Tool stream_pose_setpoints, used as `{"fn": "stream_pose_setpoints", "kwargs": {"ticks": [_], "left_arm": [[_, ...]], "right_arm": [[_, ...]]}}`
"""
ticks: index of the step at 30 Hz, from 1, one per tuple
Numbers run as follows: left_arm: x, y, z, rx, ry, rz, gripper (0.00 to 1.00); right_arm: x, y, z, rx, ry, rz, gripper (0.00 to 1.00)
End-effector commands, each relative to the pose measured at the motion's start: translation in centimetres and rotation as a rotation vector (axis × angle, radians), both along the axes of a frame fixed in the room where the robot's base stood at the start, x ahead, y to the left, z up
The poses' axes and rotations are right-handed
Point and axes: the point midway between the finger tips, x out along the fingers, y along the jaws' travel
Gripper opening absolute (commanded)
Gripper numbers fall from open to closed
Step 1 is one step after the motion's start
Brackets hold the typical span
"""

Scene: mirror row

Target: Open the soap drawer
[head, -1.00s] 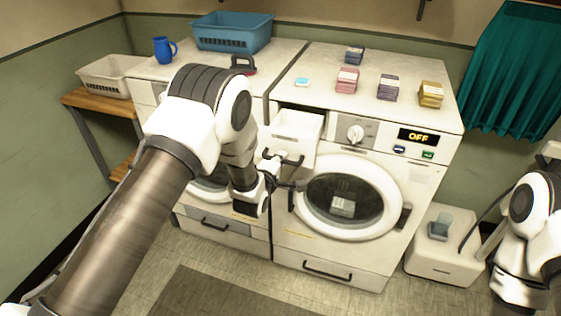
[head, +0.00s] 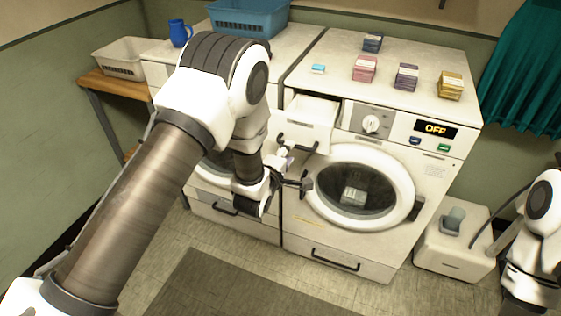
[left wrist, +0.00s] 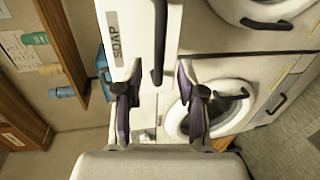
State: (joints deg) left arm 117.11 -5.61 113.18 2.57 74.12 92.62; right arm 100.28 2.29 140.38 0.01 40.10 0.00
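The soap drawer (head: 303,130) is the white drawer at the upper left of the right washer. It stands pulled out, and its inside shows from above. Its dark bar handle (head: 304,149) is on the front. In the left wrist view a SOAP label marks the drawer front (left wrist: 133,18), and the handle (left wrist: 158,45) runs down between my fingers. My left gripper (head: 293,163) is just in front of the handle. In the left wrist view the left gripper (left wrist: 157,85) has its fingers apart, one either side of the handle's line, holding nothing. My right gripper is out of view; only its arm shows.
The washer's round door (head: 360,188) is shut, below and right of the drawer. Soap-like boxes, including a pink one (head: 364,68), stand on top. A white bin (head: 453,241) stands on the floor at right. Floor in front is clear apart from a mat (head: 215,287).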

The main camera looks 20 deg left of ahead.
Motion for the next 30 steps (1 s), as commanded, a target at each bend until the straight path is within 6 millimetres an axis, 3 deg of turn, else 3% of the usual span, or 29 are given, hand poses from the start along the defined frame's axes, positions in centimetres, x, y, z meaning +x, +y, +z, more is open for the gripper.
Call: {"fn": "stream_pose_setpoints", "kwargs": {"ticks": [3, 9, 24, 27, 30], "left_arm": [[-3.1, 0.1, 0.6, 0.002, 0.002, 0.000, 0.39], [-6.3, 0.3, 1.4, 0.000, 0.000, 0.000, 0.39], [-6.7, 0.3, 1.4, 0.000, -0.001, 0.000, 0.39], [-7.3, 0.5, -0.1, -0.002, 0.027, 0.005, 0.39], [-9.6, 1.6, -4.5, -0.015, 0.125, 0.031, 0.39]], "right_arm": [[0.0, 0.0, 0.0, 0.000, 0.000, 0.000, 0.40], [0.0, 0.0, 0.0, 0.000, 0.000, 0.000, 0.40], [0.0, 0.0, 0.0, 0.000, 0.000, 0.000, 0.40], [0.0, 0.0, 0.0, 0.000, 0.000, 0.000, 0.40], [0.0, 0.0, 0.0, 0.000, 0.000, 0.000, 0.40]]}}
